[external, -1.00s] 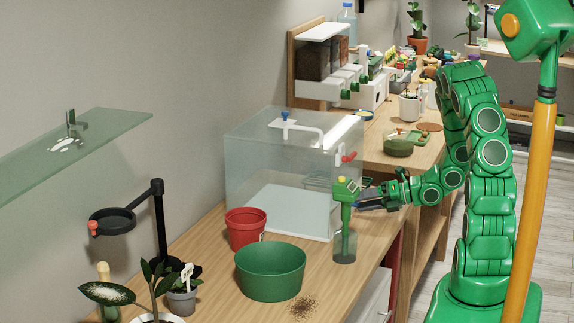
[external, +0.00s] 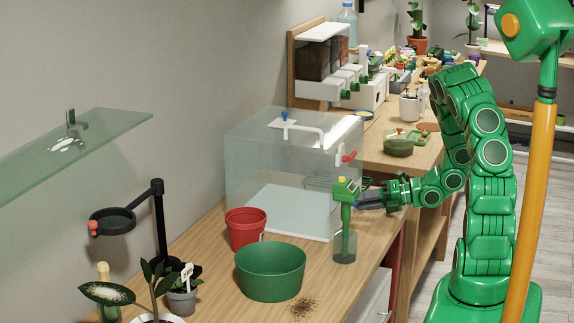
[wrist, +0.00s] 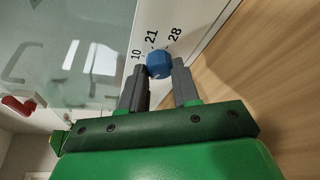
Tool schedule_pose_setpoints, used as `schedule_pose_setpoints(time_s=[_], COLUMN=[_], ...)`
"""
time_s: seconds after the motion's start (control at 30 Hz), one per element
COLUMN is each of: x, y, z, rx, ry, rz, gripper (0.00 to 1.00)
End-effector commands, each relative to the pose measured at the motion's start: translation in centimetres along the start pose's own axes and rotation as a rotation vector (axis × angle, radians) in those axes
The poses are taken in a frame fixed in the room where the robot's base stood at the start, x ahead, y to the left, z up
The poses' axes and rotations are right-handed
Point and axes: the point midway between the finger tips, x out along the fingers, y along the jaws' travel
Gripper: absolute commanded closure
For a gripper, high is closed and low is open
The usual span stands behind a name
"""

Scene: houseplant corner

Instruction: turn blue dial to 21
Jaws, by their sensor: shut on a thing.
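The blue dial (wrist: 159,64) sits on the white base strip (wrist: 186,38) of the clear case. The printed numbers 10, 21 and 28 stand around its far side. In the wrist view, my gripper (wrist: 161,70) has one grey finger on each side of the dial and is shut on it. No pointer on the dial is clear enough to read its setting. In the external view, my gripper (external: 366,199) is at the case's lower right front corner, behind the green spray bottle (external: 345,215). The dial is hidden there.
The clear case (external: 255,160) has a red handle (external: 346,158) above my gripper. The green spray bottle stands close in front of the gripper. A green bowl (external: 270,272) and a red pot (external: 246,229) stand to the left on the bench.

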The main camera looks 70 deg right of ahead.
Motion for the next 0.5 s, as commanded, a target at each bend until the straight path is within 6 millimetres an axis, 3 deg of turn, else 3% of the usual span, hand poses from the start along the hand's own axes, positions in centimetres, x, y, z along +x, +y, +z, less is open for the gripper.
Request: schedule_pose_setpoints(time_s=[0.3,0.5], x=[-0.04,-0.02], y=[-0.31,-0.29], z=[0.0,0.02], rx=[0.193,0.228], ry=[0.004,0.004], rz=[0.069,0.083], gripper=[1.0,1.0])
